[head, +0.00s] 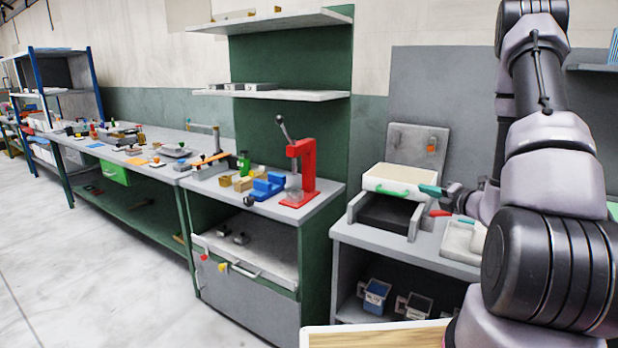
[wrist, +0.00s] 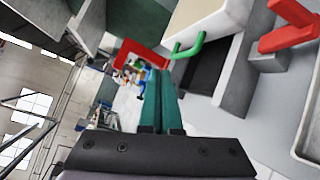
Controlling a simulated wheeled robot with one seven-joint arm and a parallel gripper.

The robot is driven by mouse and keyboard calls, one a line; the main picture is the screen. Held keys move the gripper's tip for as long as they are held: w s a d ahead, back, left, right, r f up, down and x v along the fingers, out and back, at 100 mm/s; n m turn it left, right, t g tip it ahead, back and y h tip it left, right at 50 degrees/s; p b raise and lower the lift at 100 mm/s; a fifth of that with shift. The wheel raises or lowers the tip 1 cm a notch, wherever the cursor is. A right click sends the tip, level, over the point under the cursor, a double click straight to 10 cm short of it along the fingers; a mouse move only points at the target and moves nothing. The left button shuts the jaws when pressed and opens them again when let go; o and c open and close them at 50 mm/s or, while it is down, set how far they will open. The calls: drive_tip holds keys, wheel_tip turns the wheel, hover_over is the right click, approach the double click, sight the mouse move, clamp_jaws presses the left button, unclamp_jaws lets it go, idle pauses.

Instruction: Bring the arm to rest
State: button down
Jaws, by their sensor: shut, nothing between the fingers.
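My gripper (head: 431,191) is in the middle right of the head view, with teal fingers pointing left. Its fingers are shut and empty in the wrist view (wrist: 159,98). They are close to the right end of a foam press with a cream upper block (head: 400,178) and green handle (head: 393,191). I cannot tell whether they touch it. The green handle also shows just beyond the fingertips in the wrist view (wrist: 188,48). My arm fills the right side of the head view and hides part of the bench.
A grey bench (head: 370,237) carries the press, a red handle (head: 440,213) and a pale tray (head: 458,240). Left of it stands a red lever press (head: 302,170) beside blue blocks (head: 268,186). A wooden-topped surface (head: 375,335) is at the bottom. Open floor lies at left.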

drive_tip(key=s+a+r+n+g+y, duration=0.25)
drive_tip(key=a+r+n+y, duration=0.25)
drive_tip(key=a+r+n, duration=0.35)
drive_tip(key=s+a+r+n+g+y, duration=0.1)
drive_tip(key=s+a+r+n+g, duration=0.8)
drive_tip(key=s+a+n, duration=0.3)
drive_tip(key=s+d+r+n+t+h, duration=0.1)
drive_tip(key=s+d+r+n+h, duration=0.2)
drive_tip(key=n, duration=0.7)
drive_tip(key=s+d+r+n+t+h, duration=0.2)
drive_tip(key=s+d+r+n+h, duration=0.2)
drive_tip(key=s+n, duration=0.5)
wheel_tip(320, 180, up, 2)
drive_tip(key=h, duration=0.3)
drive_tip(key=shift+d+n, duration=0.25)
drive_tip(key=shift+n, duration=0.1)
drive_tip(key=shift+s+t, duration=0.1)
drive_tip(key=shift+t, duration=0.15)
